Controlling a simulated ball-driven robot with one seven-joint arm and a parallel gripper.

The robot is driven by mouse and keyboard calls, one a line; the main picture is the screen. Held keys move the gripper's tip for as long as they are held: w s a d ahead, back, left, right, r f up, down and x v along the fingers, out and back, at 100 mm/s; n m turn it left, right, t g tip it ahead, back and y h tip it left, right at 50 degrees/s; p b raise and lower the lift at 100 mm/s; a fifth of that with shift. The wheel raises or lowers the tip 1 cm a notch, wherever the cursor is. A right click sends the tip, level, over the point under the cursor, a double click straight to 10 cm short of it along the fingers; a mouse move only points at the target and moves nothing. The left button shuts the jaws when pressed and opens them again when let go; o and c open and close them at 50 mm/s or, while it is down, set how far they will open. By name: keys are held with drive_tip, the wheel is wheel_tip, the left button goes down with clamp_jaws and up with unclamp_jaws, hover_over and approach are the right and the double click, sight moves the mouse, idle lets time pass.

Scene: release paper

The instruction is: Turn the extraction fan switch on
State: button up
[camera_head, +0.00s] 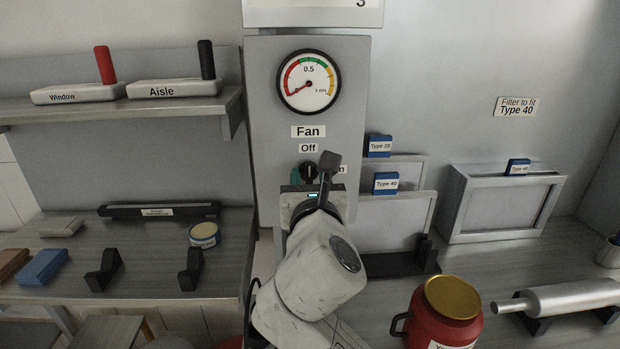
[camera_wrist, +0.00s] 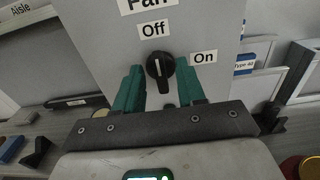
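The fan switch is a black rotary knob (camera_wrist: 160,68) on a grey panel (camera_head: 268,105) below the "Fan" label. In the wrist view it sits between the "Off" label (camera_wrist: 153,29), above it, and the "On" label (camera_wrist: 204,57), to its right. Its white mark points up towards "Off". My gripper (camera_wrist: 160,85) is open, with its teal fingers on either side of the knob. I see a gap between each finger and the knob and cannot tell the depth between them. In the head view my arm partly covers the knob (camera_head: 307,171) and the "On" label.
A dial gauge (camera_head: 308,82) above the switch has its needle low in the red. A shelf (camera_head: 110,108) with "Window" and "Aisle" blocks is left. Framed filters (camera_head: 400,215) stand right of the panel. A red canister (camera_head: 440,312) stands on the right bench.

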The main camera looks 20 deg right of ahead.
drive_tip(key=shift+c, duration=0.2)
clamp_jaws()
drive_tip(key=shift+m, duration=0.3)
drive_tip(key=m, duration=0.3)
drive_tip(key=shift+m+p, duration=0.35)
drive_tip(key=shift+m, duration=0.05)
drive_tip(key=m, duration=0.4)
drive_tip(key=shift+d+f, duration=0.1)
drive_tip(key=shift+d, duration=0.05)
drive_tip(key=m, duration=0.5)
drive_tip(key=shift+s+f, duration=0.1)
drive_tip(key=shift+d+f+m+b, duration=0.1)
drive_tip(key=shift+m+b, duration=0.3)
drive_tip(key=shift+m, duration=1.9)
